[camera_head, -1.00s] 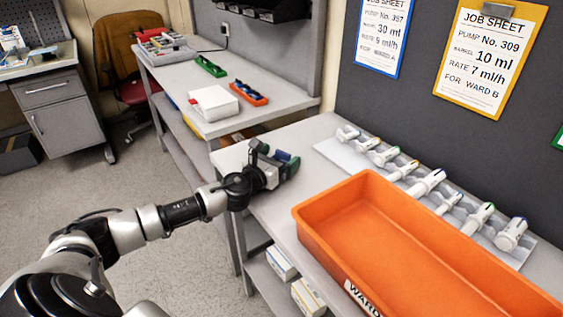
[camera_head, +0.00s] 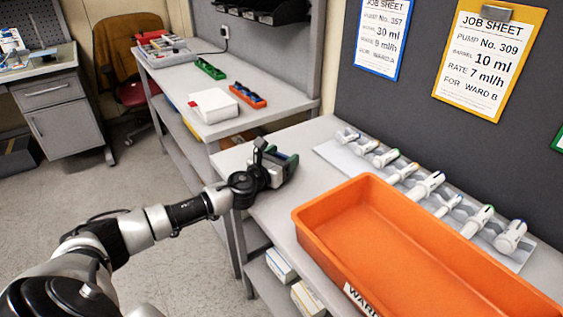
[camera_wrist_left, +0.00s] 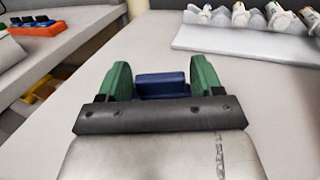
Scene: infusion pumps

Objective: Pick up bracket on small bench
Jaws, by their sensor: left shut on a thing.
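My left gripper (camera_head: 278,156) is low over the left end of the near grey bench (camera_head: 318,132). In the left wrist view its two green fingertips (camera_wrist_left: 161,78) are shut on a small dark blue block, which I take to be the bracket (camera_wrist_left: 160,87). The block sits between the fingers, close against the dark palm bar. Its underside is hidden, so I cannot tell whether it touches the bench. In the head view the gripper mostly covers it. My right gripper is not in view.
A large orange tray (camera_head: 345,198) is to the right on the near bench. Behind it several white pump barrels (camera_head: 428,184) lie on a pale rack. The far bench (camera_head: 180,75) holds a white box (camera_head: 214,104), a green rack (camera_head: 210,68) and an orange rack (camera_head: 248,95).

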